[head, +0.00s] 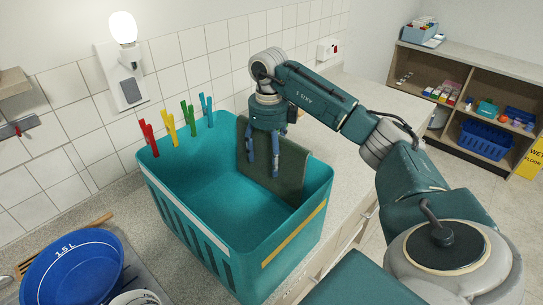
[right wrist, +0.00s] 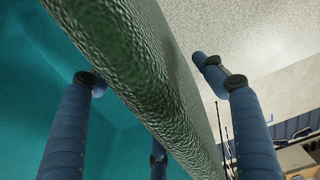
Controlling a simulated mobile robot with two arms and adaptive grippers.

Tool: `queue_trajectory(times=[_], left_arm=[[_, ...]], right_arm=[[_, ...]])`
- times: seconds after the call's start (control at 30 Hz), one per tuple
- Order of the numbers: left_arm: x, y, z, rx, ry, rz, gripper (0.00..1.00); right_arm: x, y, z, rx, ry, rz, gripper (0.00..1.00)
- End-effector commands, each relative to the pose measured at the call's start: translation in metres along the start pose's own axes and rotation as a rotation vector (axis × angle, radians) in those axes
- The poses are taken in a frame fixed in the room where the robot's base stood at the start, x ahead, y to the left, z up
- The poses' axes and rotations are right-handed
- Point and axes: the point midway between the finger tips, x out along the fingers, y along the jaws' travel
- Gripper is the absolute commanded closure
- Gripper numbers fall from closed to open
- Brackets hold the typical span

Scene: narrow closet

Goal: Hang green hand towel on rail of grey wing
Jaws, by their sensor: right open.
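The green hand towel (head: 289,178) hangs draped over the back rim of a teal basket (head: 180,205), with much of it down inside. In the right wrist view the towel (right wrist: 140,70) runs diagonally as a thick fold between my fingers. My right gripper (head: 264,172) is open at the towel's upper edge. In the right wrist view its fingers stand on both sides of the fold, some over the basket's inside and some over the counter side. Contact with the cloth cannot be told. I cannot make out a grey wing or its rail. My left gripper is not in view.
Red (head: 149,139), yellow (head: 168,129), green (head: 188,118) and blue (head: 206,108) clothespins are clipped on the basket's wall-side rim. A blue bowl (head: 75,268) stands at front left. Bare counter (head: 380,105) lies behind the basket. A wooden shelf unit (head: 470,72) stands at far right.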

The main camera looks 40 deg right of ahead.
Motion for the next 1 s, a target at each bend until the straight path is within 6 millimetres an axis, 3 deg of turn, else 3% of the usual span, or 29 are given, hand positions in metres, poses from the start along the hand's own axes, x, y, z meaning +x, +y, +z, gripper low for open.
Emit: queue_trajectory(times=[0.23,0.57,1.0], left_arm=[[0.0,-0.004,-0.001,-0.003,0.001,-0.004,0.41],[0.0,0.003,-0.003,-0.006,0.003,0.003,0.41],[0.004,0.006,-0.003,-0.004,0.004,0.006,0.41]], right_arm=[[0.003,0.0,0.0,0.0,-0.001,0.0,0.3],[0.003,0.0,0.0,0.0,-0.001,0.0,0.94],[-0.009,0.0,0.001,0.001,-0.005,-0.001,0.94]])
